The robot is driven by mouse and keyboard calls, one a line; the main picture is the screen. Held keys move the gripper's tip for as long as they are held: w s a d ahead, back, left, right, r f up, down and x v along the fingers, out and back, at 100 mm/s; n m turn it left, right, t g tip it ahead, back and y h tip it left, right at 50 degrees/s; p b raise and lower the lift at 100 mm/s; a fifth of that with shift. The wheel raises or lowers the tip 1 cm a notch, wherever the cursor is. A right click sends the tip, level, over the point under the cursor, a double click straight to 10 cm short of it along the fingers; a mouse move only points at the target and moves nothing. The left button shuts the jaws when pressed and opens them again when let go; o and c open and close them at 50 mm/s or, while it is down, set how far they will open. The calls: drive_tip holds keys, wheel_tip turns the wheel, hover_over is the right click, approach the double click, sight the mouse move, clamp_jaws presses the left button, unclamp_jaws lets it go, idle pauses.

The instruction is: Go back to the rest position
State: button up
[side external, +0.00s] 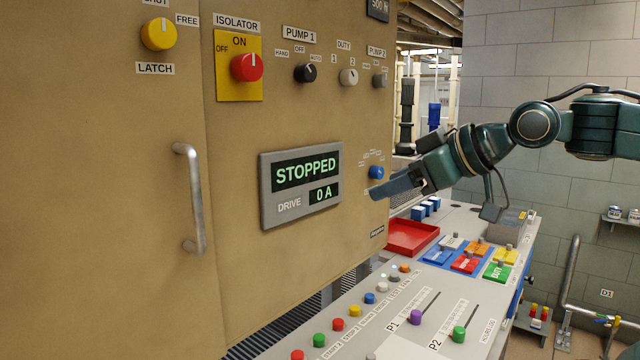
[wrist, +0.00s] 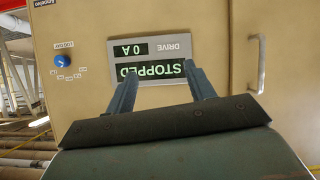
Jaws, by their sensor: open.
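My gripper (side external: 378,192) is in the air in front of the beige cabinet (side external: 120,230), to the right of the grey display panel and above the bench. In the wrist view, the two fingers of my gripper (wrist: 162,82) are spread apart with nothing between them. The display panel (side external: 300,190) reads STOPPED and DRIVE 0 A. It shows upside down in the wrist view (wrist: 150,52), partly behind the fingers. A blue knob (side external: 376,172) on the cabinet is close to my gripper in the side view. In the wrist view the blue knob (wrist: 59,60) stands apart, left of the fingers.
The bench (side external: 345,335) holds several coloured buttons, the P1 lever (side external: 428,303) and P2 lever (side external: 470,322), coloured tag blocks (side external: 465,262) and a red tray (side external: 411,236). A handle (side external: 192,200) sticks out from the cabinet. Pipes (side external: 572,270) stand at the right wall.

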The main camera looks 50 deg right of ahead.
drive_tip(key=s+a+f+m+g, duration=0.1)
drive_tip(key=s+f+g, duration=0.5)
drive_tip(key=s+f, duration=0.5)
wheel_tip(320, 180, down, 5)
drive_tip(key=shift+s+a+r+m+g, duration=0.2)
drive_tip(key=shift+s+m+g, duration=0.1)
drive_tip(key=shift+s, duration=0.1)
drive_tip(key=shift+o, duration=1.1)
drive_tip(key=o, duration=0.7)
drive_tip(key=shift+w+r, duration=0.15)
drive_tip(key=shift+w, duration=0.05)
drive_tip(key=shift+o, duration=0.5)
drive_tip(key=shift+w+r, duration=0.15)
drive_tip(key=shift+w, duration=0.1)
drive_tip(key=w+a+r+g, duration=0.2)
drive_tip(key=w+a, duration=0.2)
drive_tip(key=w, duration=0.6)
drive_tip(key=w+a+r+g, duration=0.2)
drive_tip(key=w+a, duration=0.1)
drive_tip(key=w, duration=0.6)
drive_tip(key=w+a+f+g, duration=0.1)
drive_tip(key=w+a+f, duration=0.3)
drive_tip(key=w, duration=0.3)
drive_tip(key=shift+w+a+f+g, duration=0.2)
drive_tip(key=shift+a+g, duration=0.2)
drive_tip(key=shift+a, duration=0.3)
drive_tip(key=shift+f, duration=0.1)
